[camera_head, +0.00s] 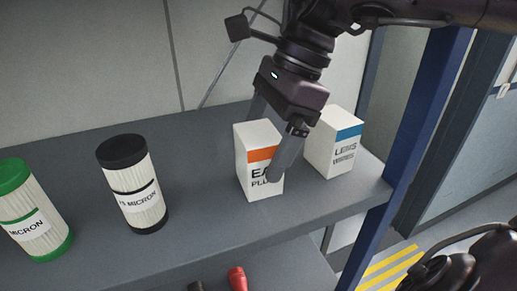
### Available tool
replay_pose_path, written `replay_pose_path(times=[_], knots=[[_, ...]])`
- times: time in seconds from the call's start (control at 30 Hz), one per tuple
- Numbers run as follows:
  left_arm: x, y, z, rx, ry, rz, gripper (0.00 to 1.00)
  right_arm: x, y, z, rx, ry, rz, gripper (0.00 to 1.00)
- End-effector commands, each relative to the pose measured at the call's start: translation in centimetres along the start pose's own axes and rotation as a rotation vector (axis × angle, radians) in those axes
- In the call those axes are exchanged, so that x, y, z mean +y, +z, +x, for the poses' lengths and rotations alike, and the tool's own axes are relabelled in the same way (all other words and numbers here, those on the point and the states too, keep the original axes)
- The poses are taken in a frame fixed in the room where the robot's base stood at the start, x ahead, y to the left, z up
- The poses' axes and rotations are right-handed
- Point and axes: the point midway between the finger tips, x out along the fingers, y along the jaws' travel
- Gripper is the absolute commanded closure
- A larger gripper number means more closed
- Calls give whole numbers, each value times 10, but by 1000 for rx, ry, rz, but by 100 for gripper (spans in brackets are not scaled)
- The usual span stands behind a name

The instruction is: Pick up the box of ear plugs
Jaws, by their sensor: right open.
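The box of ear plugs (246,172) is white with an orange band and dark lettering. It stands upright on the grey shelf (215,229). My right gripper (266,150) comes down from above and is open, with one finger behind the box's upper left and the other in front of its right side. The near finger covers part of the label. I cannot tell whether either finger touches the box. My left gripper is not in view.
A white lens wipes box (335,149) with a blue band stands close on the right. A black-capped filter (134,184) and a green-capped filter (34,211) stand on the left. A blue post (432,105) bounds the shelf at right. A red object (237,278) shows below.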

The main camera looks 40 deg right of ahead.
Motion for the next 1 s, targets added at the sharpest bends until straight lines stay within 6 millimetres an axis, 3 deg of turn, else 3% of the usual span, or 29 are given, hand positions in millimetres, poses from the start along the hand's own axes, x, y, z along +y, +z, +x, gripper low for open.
replay_pose_path(times=[0.03,0.2,0.5,0.87,1.0], knots=[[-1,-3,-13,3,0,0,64,0,4,3,0,8,-2,11],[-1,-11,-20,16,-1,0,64,-1,3,27,0,4,-1,11],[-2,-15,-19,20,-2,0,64,-2,2,33,0,-1,0,12],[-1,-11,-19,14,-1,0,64,-2,2,33,-1,-1,-1,59],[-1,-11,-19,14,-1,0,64,-2,2,32,-1,-1,-1,60]])
